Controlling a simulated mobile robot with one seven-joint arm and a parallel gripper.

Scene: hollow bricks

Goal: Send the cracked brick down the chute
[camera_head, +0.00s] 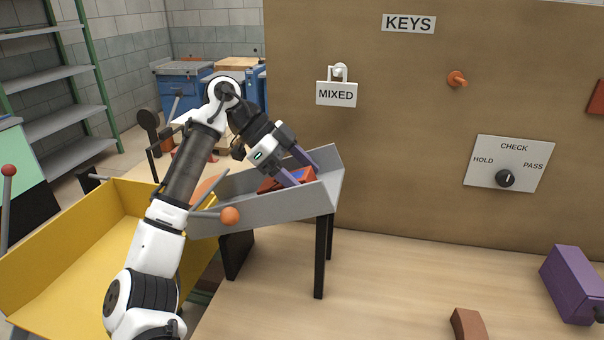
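A grey sloping chute (262,209) stands on black legs and leads down to the left toward a large yellow bin (75,245). No crack is visible at this size. A reddish-brown brick (467,324) lies on the table at the front, cut off by the picture's edge.
An orange-knobbed lever (230,215) is at the chute's near side. The brown board behind has a MIXED sign (337,94), an orange peg (457,79) and a HOLD/CHECK/PASS dial (505,178). A purple block (572,285) is at right. The middle table (390,280) is clear.

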